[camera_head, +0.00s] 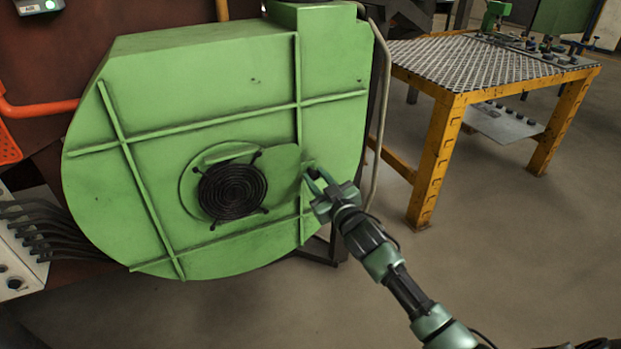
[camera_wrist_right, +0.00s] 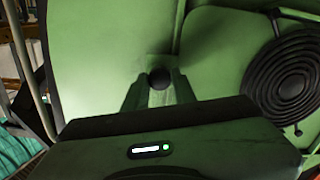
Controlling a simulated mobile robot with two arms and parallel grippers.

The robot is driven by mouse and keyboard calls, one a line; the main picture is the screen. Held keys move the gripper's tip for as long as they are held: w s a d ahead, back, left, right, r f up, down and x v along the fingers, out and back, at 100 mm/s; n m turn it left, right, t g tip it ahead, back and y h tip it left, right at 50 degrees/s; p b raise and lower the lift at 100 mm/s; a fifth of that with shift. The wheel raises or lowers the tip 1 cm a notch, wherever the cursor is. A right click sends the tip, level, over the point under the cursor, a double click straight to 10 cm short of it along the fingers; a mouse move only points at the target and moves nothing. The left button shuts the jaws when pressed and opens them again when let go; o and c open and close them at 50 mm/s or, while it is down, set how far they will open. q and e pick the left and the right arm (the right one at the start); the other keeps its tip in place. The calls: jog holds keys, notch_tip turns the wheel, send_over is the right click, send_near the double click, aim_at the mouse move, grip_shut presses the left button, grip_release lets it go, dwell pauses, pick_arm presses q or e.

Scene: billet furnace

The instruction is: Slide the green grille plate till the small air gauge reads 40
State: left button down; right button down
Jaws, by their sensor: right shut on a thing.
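The green grille plate (camera_head: 279,166) lies flat on the face of the big green fan housing, at the right side of the round black grille (camera_head: 232,191). Most of the grille's spiral shows uncovered. My right gripper (camera_head: 316,181) is at the plate's right end. In the right wrist view its fingers (camera_wrist_right: 159,88) are shut on a small dark round knob (camera_wrist_right: 159,77), with the plate (camera_wrist_right: 212,58) beside it. A small device with a lit green display (camera_head: 40,5) at the top left may be the air gauge; its reading is too small to make out. My left gripper is out of view.
The green housing (camera_head: 200,85) has raised ribs across its face. A grey hose (camera_head: 381,110) hangs at its right edge. A yellow-framed table (camera_head: 440,150) stands further right, and a box with dark cables (camera_head: 20,255) is at the lower left. The floor between is clear.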

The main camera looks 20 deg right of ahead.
jog(key=shift+f, duration=0.1)
jog(key=c, duration=1.1)
grip_release()
jog(key=shift+c, duration=0.2)
jog(key=shift+s, duration=0.35)
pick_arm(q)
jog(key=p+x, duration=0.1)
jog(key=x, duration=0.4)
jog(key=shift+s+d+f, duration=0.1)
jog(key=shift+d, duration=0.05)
pick_arm(e)
jog(key=s, duration=0.7)
jog(key=shift+d, duration=0.15)
